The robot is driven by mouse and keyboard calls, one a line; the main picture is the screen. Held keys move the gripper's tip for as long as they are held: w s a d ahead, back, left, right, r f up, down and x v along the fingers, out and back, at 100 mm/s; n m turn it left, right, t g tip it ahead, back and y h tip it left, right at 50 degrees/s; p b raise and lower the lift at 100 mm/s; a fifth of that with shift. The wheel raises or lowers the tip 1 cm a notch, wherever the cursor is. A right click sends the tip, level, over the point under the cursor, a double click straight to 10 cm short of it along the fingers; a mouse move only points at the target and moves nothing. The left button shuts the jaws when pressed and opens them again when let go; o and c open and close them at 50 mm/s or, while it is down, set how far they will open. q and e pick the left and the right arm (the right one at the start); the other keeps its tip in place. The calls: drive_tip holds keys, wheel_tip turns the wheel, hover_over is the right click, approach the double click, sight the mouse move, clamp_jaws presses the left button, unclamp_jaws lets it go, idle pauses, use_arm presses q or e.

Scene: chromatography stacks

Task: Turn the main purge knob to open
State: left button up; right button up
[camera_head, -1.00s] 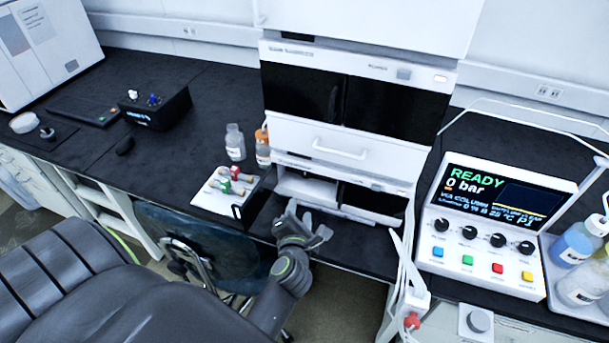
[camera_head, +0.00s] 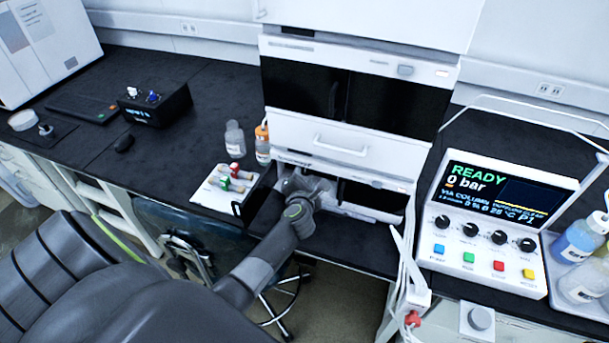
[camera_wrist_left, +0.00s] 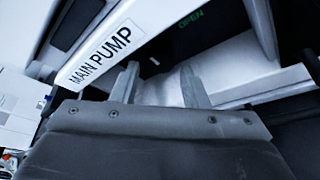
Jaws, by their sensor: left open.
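My left gripper (camera_head: 316,187) is at the lower front of the white instrument stack (camera_head: 350,130), in front of its bottom opening. In the left wrist view its two fingers (camera_wrist_left: 160,84) are open and apart. A pale surface (camera_wrist_left: 158,90) shows between and behind them; I cannot tell whether it is the purge knob. A white strip reading MAIN PUMP (camera_wrist_left: 102,55) lies close by on the left. A green OPEN mark (camera_wrist_left: 190,18) shows on dark panel above the fingers. In the head view my gripper hides this area, and no knob can be made out there.
A white tray with small colored valves (camera_head: 226,188) and two bottles (camera_head: 235,138) stand left of the stack. A control box reading READY, 0 bar (camera_head: 490,225) and white tubing (camera_head: 407,265) are at its right.

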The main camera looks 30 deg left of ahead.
use_arm(q)
drive_tip(key=shift+x, duration=1.3)
drive_tip(key=c, duration=0.7)
